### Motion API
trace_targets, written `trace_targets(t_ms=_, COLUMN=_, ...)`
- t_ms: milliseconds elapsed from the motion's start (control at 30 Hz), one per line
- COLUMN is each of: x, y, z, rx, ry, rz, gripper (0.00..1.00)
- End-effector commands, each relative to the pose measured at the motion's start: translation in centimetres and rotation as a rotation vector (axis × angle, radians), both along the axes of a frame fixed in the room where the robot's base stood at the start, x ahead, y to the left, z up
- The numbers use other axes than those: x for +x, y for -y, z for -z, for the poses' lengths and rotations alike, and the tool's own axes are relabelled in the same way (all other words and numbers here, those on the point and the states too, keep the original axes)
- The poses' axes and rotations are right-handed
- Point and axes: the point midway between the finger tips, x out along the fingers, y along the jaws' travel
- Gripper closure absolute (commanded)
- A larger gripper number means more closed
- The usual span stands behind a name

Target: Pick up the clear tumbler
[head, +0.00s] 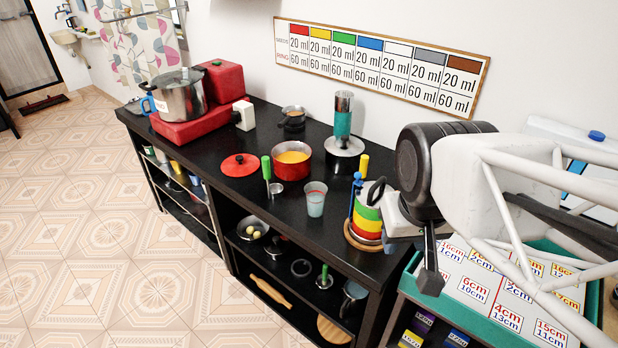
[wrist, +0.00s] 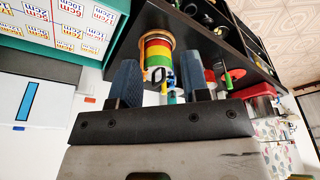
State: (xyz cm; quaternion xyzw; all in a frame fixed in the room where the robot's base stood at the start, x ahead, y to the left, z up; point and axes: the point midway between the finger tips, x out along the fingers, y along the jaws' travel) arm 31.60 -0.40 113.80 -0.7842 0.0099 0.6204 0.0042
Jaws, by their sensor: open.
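The clear tumbler (head: 316,198) is a translucent, slightly greenish cup with a red line near its rim. It stands upright on the black counter (head: 240,206), near the front edge, in the head view. My gripper (head: 430,268) is to the right of it and nearer the camera, beyond the counter's right end and well apart from the tumbler. In the wrist view my gripper (wrist: 160,78) has its two dark fingers spread with nothing held between them. I cannot make out the tumbler for certain in the wrist view, where the fingers and colored stack block part of the counter.
A stack of colored rings (head: 366,219) stands between the tumbler and my gripper; it also shows in the wrist view (wrist: 158,50). A red pot (head: 291,170) and a green-handled ladle (head: 267,170) are behind and left. A teal-edged cabinet (head: 488,316) stands right of the counter.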

Motion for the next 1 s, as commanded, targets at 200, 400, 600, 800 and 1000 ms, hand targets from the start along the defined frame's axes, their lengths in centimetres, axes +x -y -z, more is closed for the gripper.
trace_targets(t_ms=200, x=0.00, y=0.00, z=0.00, rx=0.000, ry=0.000, rz=0.000, gripper=0.57)
trace_targets(t_ms=400, x=0.00, y=0.00, z=0.00, rx=0.000, ry=0.000, rz=0.000, gripper=0.57)
trace_targets(t_ms=600, x=0.00, y=0.00, z=0.00, rx=0.000, ry=0.000, rz=0.000, gripper=0.34)
trace_targets(t_ms=800, x=0.00, y=0.00, z=0.00, rx=0.000, ry=0.000, rz=0.000, gripper=0.10)
trace_targets(t_ms=1000, x=0.00, y=0.00, z=-0.01, rx=0.000, ry=0.000, rz=0.000, gripper=0.10)
